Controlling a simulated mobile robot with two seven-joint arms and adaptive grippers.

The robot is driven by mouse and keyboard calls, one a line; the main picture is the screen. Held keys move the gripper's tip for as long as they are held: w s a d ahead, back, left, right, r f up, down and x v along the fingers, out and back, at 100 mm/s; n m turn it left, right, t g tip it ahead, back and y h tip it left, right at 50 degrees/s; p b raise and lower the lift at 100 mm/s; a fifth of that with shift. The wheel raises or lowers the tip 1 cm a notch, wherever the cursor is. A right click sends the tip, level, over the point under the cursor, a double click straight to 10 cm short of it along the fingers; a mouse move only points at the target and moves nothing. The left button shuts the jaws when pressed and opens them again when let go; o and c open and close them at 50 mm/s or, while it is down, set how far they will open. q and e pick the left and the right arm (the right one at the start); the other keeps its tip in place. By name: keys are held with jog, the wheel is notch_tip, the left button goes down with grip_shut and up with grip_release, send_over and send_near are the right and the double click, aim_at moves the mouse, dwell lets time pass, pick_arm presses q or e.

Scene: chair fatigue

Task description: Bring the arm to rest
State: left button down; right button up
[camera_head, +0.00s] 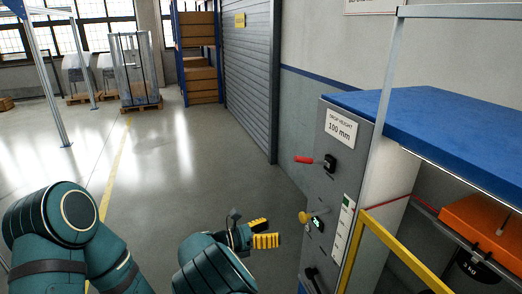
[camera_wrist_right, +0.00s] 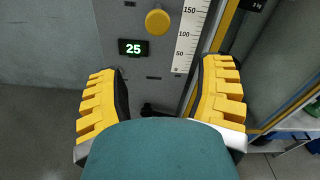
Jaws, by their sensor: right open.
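My right gripper (camera_head: 266,233) is open and empty, with its yellow fingers spread. In the head view it is in front of the lower part of the grey control panel (camera_head: 322,184), just left of a yellow knob (camera_head: 305,217). In the right wrist view the open fingers (camera_wrist_right: 163,68) frame the panel, with the yellow knob (camera_wrist_right: 157,21) above and a green display (camera_wrist_right: 133,48) reading 25 beside the left finger. Nothing is between the fingers. My left gripper is not in view.
A red-handled lever (camera_head: 305,159) sticks out from the panel below a "DROP HEIGHT 100 mm" sign (camera_head: 340,127). A yellow frame (camera_head: 392,243) and a blue-topped machine (camera_head: 440,125) with an orange weight (camera_head: 484,226) stand right. Open floor (camera_head: 165,165) lies left.

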jog(key=s+d+f+m+g+y+b, duration=0.1)
jog(key=s+d+f+m+g+y, duration=0.3)
jog(key=f, duration=0.7)
jog(key=s+d+f+m+g+y+b, duration=0.15)
jog(key=s+d+f+y, duration=0.4)
jog(key=f, duration=0.55)
jog(key=s+a+f+m+g+y+b, duration=0.1)
jog(key=s+f+m+g+y+b, duration=0.15)
jog(key=s+f+m+y, duration=0.65)
jog(key=s+a+r+m+t+y+b, duration=0.1)
jog(key=s+r+m+t, duration=0.2)
jog(key=s+m, duration=0.5)
jog(key=m+t, duration=0.1)
jog(key=m, duration=0.3)
jog(key=shift+s+a+r+y+b, duration=0.25)
jog(key=shift+r+y+b, duration=0.1)
jog(key=shift+r, duration=0.05)
